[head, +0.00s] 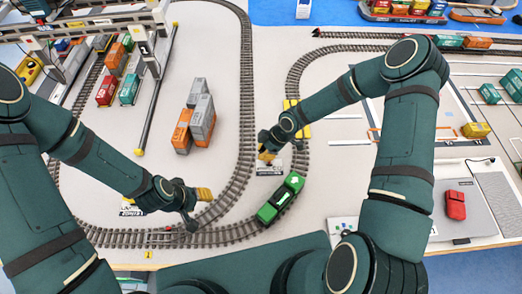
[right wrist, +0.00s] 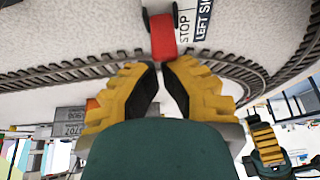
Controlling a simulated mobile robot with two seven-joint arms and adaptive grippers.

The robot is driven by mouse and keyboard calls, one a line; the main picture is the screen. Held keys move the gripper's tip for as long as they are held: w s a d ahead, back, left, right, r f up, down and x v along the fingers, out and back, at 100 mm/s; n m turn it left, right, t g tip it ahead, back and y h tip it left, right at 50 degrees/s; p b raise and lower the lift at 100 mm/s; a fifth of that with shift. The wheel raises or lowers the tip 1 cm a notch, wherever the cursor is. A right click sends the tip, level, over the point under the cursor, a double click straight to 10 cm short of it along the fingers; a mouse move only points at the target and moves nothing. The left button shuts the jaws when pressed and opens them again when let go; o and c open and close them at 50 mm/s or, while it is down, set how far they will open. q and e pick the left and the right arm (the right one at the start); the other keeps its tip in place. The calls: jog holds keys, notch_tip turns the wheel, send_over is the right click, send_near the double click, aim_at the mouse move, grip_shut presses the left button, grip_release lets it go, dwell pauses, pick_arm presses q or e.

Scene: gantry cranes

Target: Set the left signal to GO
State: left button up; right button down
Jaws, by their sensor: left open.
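A red lever handle (right wrist: 163,36) stands beside a plate reading STOP and "LEFT SIG…" (right wrist: 204,20) in the right wrist view. The rest of the plate is cut off, and no GO mark shows. My right gripper (head: 267,155) is over a small white plate (head: 270,169) inside the track curve. Its yellow fingertips (right wrist: 160,64) are drawn nearly together at the near end of the red handle. I cannot tell whether they touch it. My left gripper (head: 196,207) is open and empty, above the lower left track, to the right of another white plate (head: 131,210).
Stacked grey and orange containers (head: 195,117) stand inside the loop. A gantry crane (head: 142,45) is at the upper left. A red device (head: 456,205) lies at the right.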

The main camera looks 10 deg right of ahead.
pick_arm(q)
jog(key=shift+r, duration=0.2)
pick_arm(e)
jog(key=shift+d+y, duration=0.4)
jog(key=shift+y, duration=0.2)
pick_arm(q)
jog(key=shift+d, duration=0.1)
pick_arm(e)
jog(key=shift+a, duration=0.2)
jog(key=shift+r, duration=0.15)
jog(key=shift+r+p, duration=0.4)
jog(key=shift+r, duration=0.3)
pick_arm(q)
jog(key=shift+r, duration=0.35)
jog(key=shift+r, duration=0.1)
pick_arm(e)
jog(key=shift+r, duration=0.15)
